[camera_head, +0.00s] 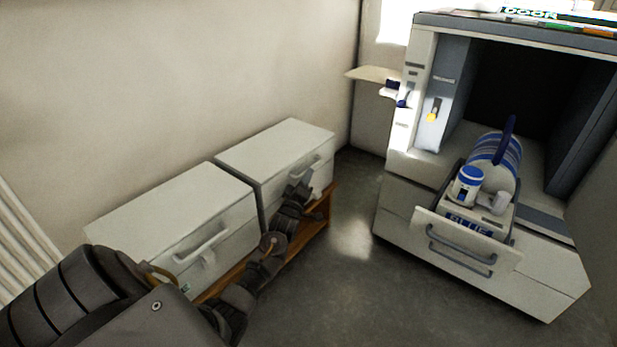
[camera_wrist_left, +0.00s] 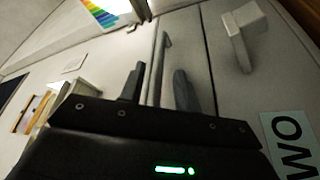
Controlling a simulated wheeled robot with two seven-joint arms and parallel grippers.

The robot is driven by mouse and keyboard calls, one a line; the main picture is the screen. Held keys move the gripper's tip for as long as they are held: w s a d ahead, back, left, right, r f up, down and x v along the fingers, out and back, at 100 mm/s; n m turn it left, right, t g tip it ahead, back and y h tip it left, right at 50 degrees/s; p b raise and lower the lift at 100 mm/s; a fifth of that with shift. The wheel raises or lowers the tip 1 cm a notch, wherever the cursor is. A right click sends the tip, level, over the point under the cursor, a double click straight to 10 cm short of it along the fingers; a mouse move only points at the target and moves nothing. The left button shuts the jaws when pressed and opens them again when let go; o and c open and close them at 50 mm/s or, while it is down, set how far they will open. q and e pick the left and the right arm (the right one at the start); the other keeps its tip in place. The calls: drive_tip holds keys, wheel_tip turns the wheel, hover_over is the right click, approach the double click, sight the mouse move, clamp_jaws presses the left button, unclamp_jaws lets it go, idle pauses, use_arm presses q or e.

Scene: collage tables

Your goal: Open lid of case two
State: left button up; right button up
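Case two (camera_head: 275,145) is the farther of two white cases by the wall, and its lid is closed. A label reading TWO (camera_wrist_left: 290,145) shows on it in the left wrist view. My left gripper (camera_head: 303,184) is at the front of this case and partly hides its handle. In the left wrist view the handle bar (camera_wrist_left: 158,66) lies between the two fingers of my left gripper (camera_wrist_left: 158,88), which stand apart with gaps beside the bar. My right gripper is not in view.
A second white case (camera_head: 175,215) with a front handle stands nearer, also closed. Both rest on a low wooden stand (camera_head: 318,222). At right, a grey cabinet (camera_head: 400,215) has an open drawer (camera_head: 470,255) with blue-striped items. Clear floor lies between.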

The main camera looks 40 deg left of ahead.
use_arm(q)
drive_tip(key=shift+b+x, duration=0.4)
drive_tip(key=shift+x, duration=1.15)
clamp_jaws()
